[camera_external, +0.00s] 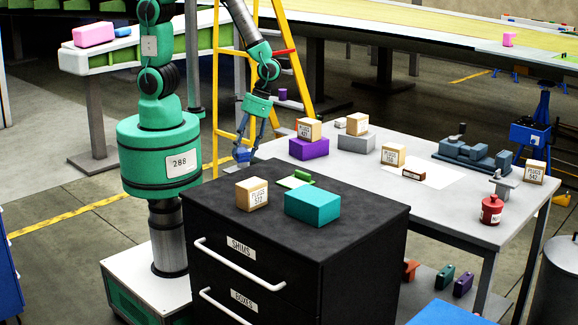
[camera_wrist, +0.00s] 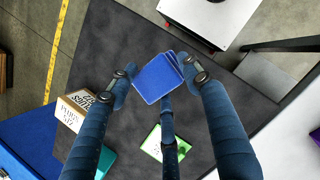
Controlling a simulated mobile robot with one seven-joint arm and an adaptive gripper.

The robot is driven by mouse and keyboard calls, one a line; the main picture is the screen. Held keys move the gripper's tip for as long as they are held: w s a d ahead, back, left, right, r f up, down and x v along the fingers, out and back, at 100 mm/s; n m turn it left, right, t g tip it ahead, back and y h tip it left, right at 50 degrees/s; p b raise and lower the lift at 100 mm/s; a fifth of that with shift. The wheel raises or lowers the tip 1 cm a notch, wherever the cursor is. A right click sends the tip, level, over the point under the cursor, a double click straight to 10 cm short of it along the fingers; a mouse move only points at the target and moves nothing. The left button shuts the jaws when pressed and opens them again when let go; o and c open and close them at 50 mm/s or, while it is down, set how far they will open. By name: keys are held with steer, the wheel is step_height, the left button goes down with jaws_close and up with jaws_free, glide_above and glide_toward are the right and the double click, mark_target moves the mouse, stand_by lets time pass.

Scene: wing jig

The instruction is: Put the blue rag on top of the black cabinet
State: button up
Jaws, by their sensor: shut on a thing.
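The blue rag (camera_external: 242,155) is a small, flat, folded blue piece between the fingertips of my gripper (camera_external: 247,150). In the wrist view the rag (camera_wrist: 157,79) shows as a blue square, with its right edge against the right fingertip. My gripper (camera_wrist: 157,80) is shut on it. The black cabinet (camera_external: 375,212) stands in front, with drawers labelled SHIMS and BOXES. In the external view the rag is held up by the cabinet's back left corner. In the wrist view the dark cabinet top (camera_wrist: 105,40) lies below it. The exact height gap cannot be told.
On the cabinet top stand a PLUGS box (camera_external: 252,194), a teal box (camera_external: 313,207) and a green item (camera_external: 296,179). A grey table (camera_external: 455,220) with several boxes and a red can (camera_external: 491,210) stands behind right. A yellow ladder (camera_external: 300,75) rises behind my gripper.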

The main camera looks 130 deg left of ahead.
steer(key=s+d+f+n+t, duration=0.1)
steer(key=s+d+n+t, duration=0.1)
steer(key=s+d+n, duration=0.3)
steer(key=s+d, duration=0.3)
steer(key=s, duration=0.1)
steer(key=shift+d+f, duration=0.25)
steer(key=shift+d, duration=0.05)
steer(key=b, duration=0.1)
glide_above(234, 191)
steer(key=a, duration=0.2)
steer(key=shift+x, duration=0.75)
steer(key=shift+f, duration=0.15)
steer(key=shift+a+f+b, duration=0.1)
steer(key=shift+f+b, duration=0.7)
steer(key=shift+f, duration=0.85)
